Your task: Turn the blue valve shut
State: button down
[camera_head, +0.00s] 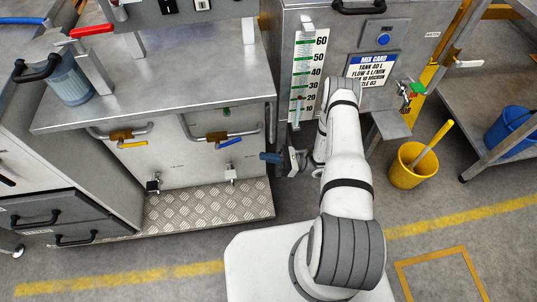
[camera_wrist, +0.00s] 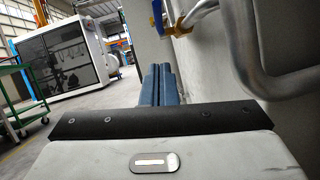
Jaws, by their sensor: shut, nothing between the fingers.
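The blue valve is a blue lever (camera_head: 230,142) on a brass body (camera_head: 217,136) in a bent grey pipe, on the front panel under the steel bench in the head view. The lever lies roughly along the pipe. My gripper (camera_head: 264,157), with blue fingers, is to the right of the lever, a little lower and apart from it, pointing left. In the wrist view the fingers (camera_wrist: 156,84) are shut together and empty. The lever (camera_wrist: 198,14) is at the top of that view, with part of the brass body (camera_wrist: 176,8) beside it. The rest of the valve is cut off.
A similar valve with a yellow lever (camera_head: 132,144) is to the left. Two small taps (camera_head: 231,173) are below, over a chequered step plate (camera_head: 200,207). The pipe (camera_wrist: 260,70) runs close on the right in the wrist view. A yellow bucket (camera_head: 411,166) stands on the floor.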

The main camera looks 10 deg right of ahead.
send_near(231, 142)
jog(key=a+f, duration=0.3)
jog(key=r, duration=0.1)
jog(key=a+r, duration=0.1)
jog(key=w+a+r, duration=0.1)
jog(key=shift+r, duration=0.35)
